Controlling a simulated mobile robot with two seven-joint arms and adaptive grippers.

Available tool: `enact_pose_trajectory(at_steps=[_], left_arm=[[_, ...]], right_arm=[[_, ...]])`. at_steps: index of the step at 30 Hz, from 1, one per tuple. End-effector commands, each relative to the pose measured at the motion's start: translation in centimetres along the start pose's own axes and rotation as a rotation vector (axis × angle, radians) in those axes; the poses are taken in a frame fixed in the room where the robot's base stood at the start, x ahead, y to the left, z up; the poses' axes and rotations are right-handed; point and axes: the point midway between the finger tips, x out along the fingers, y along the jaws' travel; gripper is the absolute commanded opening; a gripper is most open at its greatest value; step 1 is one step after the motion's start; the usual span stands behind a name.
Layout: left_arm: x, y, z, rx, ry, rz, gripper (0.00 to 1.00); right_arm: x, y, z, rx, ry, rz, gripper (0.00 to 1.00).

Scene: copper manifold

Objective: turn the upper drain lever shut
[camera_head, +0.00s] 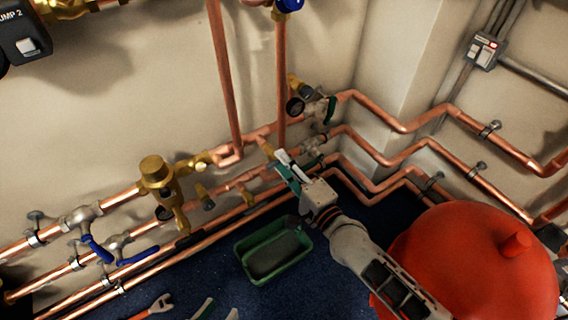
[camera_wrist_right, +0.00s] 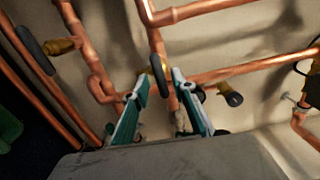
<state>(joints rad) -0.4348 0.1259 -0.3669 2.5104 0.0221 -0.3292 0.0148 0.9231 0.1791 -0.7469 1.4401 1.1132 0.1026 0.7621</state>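My right gripper (camera_head: 281,160) is at the copper pipes in the middle of the head view, beside a brass fitting (camera_head: 266,148). In the right wrist view the two green fingers of this gripper (camera_wrist_right: 160,84) stand apart. A dark oval lever (camera_wrist_right: 158,76), seemingly the upper drain lever, shows between their tips; I cannot tell whether they touch it. In the head view the gripper hides this lever. A second dark lever (camera_wrist_right: 35,50) with a brass body (camera_wrist_right: 61,46) is at the upper left. My left gripper (camera_head: 217,311) shows only two separated fingertips at the bottom edge, seemingly empty.
A green tray (camera_head: 248,246) is on the blue floor below the pipes. A red tank (camera_head: 470,265) fills the lower right. Blue-handled valves (camera_head: 97,248) and a brass valve (camera_head: 156,172) are at the left. A wrench (camera_head: 160,303) lies at the bottom.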

Motion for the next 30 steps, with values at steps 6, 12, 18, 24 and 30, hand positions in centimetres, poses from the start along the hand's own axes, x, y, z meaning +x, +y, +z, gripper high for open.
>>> enact_pose_trajectory(at_steps=[6, 12, 18, 24, 30], left_arm=[[0.1, -0.1, 0.0, -0.003, -0.001, -0.006, 0.26], [0.1, -0.1, -0.1, -0.004, 0.001, -0.005, 0.26], [0.1, -0.1, -0.1, -0.004, 0.002, -0.005, 0.26], [0.1, -0.1, -0.1, -0.004, 0.003, -0.005, 0.26], [0.1, -0.1, -0.2, -0.004, 0.003, -0.005, 0.26]], right_arm=[[-0.8, 0.0, -0.1, -0.001, 0.001, 0.000, 0.26], [-4.2, 0.1, -0.1, -0.001, 0.002, 0.001, 0.26], [-8.3, 0.1, -0.1, -0.002, 0.000, 0.002, 0.26], [-11.1, 0.0, 0.0, -0.001, 0.000, 0.001, 0.26], [-12.0, 0.0, 0.0, -0.001, 0.000, 0.000, 0.26]])
